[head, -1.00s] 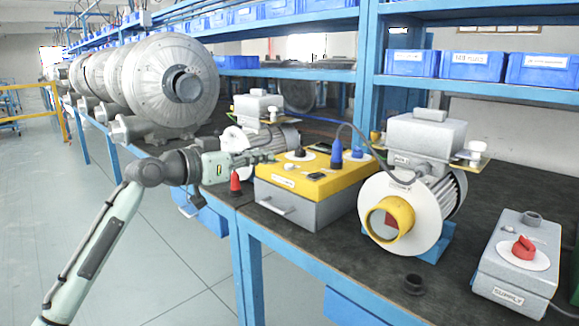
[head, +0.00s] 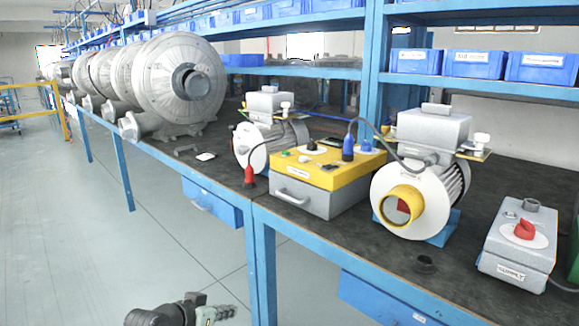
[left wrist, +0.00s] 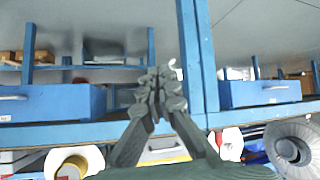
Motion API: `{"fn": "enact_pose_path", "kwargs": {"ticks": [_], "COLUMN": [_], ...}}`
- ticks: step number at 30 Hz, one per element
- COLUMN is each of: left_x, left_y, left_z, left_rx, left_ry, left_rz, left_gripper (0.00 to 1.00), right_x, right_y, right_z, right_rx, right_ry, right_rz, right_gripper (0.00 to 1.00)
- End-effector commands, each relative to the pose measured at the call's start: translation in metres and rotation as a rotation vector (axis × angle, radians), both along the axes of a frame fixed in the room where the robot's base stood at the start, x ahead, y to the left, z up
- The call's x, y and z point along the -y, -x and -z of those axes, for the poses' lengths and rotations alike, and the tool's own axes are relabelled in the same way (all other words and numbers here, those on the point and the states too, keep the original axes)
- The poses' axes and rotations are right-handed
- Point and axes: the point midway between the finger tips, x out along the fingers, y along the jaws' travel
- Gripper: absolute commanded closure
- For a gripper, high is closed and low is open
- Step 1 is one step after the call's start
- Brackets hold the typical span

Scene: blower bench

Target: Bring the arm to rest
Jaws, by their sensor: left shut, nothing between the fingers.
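My left gripper (head: 216,314) is at the bottom edge of the head view, low over the floor in front of the bench, apart from everything on it. In the left wrist view its fingers (left wrist: 160,88) are together and empty. Most of my left arm lies outside the head view. My right gripper is in neither view. On the bench stand a yellow-topped grey box (head: 312,190), a motor unit with a yellow ring (head: 404,205), and a grey supply box with a red knob (head: 518,248).
The bench's blue front edge (head: 300,238) and legs stand close to my left gripper. A blue drawer (head: 212,203) hangs under the bench. Large grey blowers (head: 180,85) line the far left. The floor (head: 110,250) at left is clear.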

Motion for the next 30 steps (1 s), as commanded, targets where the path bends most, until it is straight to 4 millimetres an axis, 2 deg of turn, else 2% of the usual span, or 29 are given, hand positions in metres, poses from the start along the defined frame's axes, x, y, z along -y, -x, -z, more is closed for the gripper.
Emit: {"fn": "enact_pose_path", "kwargs": {"ticks": [1, 5, 6, 8, 9, 12, 15, 19, 23, 30], "left_x": [-0.009, -0.035, -0.043, -0.055, -0.064, -0.084, -0.101, -0.116, -0.122, -0.122], "left_y": [0.024, 0.084, 0.105, 0.139, 0.162, 0.22, 0.268, 0.311, 0.328, 0.328], "left_z": [0.036, 0.111, 0.132, 0.161, 0.179, 0.217, 0.241, 0.258, 0.264, 0.264], "left_rx": [-0.061, -0.197, -0.239, -0.301, -0.341, -0.438, -0.512, -0.575, -0.599, -0.599], "left_ry": [-0.025, -0.104, -0.128, -0.169, -0.198, -0.266, -0.327, -0.38, -0.404, -0.404], "left_rz": [-0.028, -0.1, -0.122, -0.152, -0.172, -0.213, -0.245, -0.269, -0.279, -0.279], "left_gripper": [1.0, 1.0, 1.0, 1.0, 1.0, 1.0, 1.0, 1.0, 1.0, 1.0], "right_x": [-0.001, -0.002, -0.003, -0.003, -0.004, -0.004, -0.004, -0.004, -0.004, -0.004], "right_y": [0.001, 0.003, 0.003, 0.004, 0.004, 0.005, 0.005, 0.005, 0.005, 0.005], "right_z": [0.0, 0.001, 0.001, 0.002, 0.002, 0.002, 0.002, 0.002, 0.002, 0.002], "right_rx": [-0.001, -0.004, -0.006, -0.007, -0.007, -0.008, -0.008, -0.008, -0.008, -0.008], "right_ry": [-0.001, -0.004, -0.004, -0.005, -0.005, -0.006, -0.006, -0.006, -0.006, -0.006], "right_rz": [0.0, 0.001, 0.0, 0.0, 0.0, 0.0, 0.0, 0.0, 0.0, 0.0], "right_gripper": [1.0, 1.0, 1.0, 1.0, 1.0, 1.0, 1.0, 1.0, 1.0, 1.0]}}
